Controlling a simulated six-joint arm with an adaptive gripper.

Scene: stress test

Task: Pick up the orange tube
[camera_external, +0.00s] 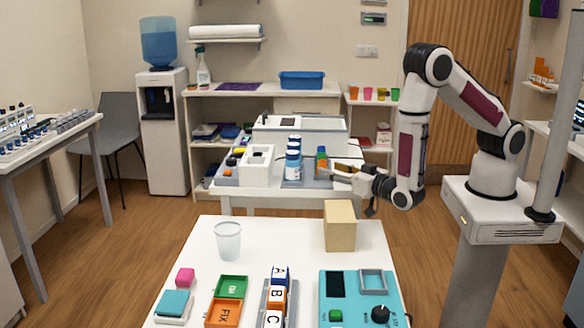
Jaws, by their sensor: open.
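Blue and white bottles (293,165) stand just left of the item. A white box (257,166) is further left. On the front table are a tan block (340,226), a clear cup (228,241) and a teal device (352,300). Bare tabletop lies between cup and block.

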